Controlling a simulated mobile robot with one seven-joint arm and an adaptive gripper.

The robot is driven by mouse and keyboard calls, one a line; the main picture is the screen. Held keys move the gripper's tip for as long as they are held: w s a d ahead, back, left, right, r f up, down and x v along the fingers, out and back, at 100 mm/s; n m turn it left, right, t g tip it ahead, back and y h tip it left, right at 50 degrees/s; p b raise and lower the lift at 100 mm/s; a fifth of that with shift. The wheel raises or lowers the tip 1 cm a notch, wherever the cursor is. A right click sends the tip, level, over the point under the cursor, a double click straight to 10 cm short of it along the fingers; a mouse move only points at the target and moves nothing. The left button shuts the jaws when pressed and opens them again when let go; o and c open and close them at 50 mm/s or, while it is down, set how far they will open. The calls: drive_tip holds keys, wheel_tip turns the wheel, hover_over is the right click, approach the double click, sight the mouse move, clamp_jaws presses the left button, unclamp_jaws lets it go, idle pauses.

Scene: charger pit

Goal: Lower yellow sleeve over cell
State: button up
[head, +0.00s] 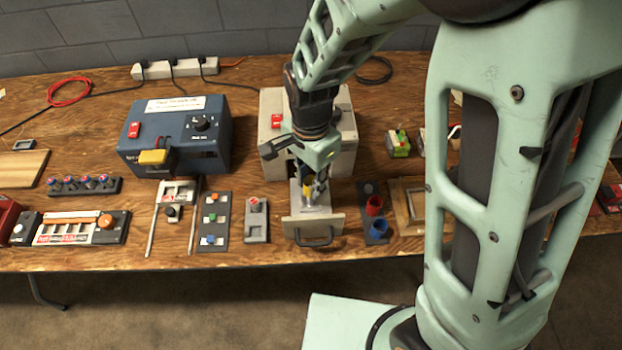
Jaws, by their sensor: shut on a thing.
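The yellow sleeve (309,193) is held upright in my gripper (313,183), over the pulled-out drawer (332,221) of the beige charger box (346,140). My gripper points down and is shut on the sleeve, partly hiding it. A pale shape shows just below the sleeve inside the drawer, perhaps the cell; it is too small and covered to tell. I cannot tell whether the sleeve touches or surrounds it.
A red sleeve (374,205) and a blue sleeve (378,227) stand on a dark holder right of the drawer. A grey switch block (256,228) is at its left. A blue box (180,132) stands further left. A wooden frame (402,208) lies to the right.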

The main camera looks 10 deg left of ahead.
sight(311, 194)
drive_tip(key=shift+f+b, duration=1.75)
drive_tip(key=shift+f, duration=0.75)
idle(0.5)
drive_tip(key=o, duration=0.8)
drive_tip(key=shift+r, duration=0.15)
drive_tip(key=shift+r+p, duration=3)
drive_tip(key=shift+r, duration=0.4)
